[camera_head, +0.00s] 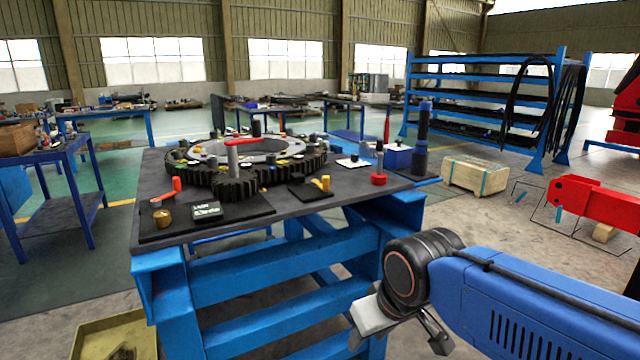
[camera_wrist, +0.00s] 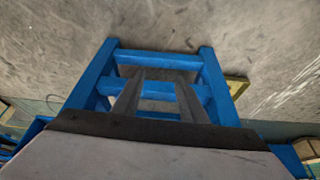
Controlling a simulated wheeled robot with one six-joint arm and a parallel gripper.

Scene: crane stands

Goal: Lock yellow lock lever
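A small yellow lever (camera_head: 325,183) stands up from a black plate (camera_head: 307,192) near the front right of the dark tabletop, by the big gear assembly. My gripper (camera_head: 405,338) is low in front of the table's right side, below tabletop height and well apart from the lever. In the wrist view my gripper (camera_wrist: 158,92) shows two dark grey fingers spread apart with nothing between them, so it is open. The wrist view shows floor and a blue frame, and no yellow lever can be made out there.
The blue table frame (camera_head: 265,275) stands beside my gripper.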

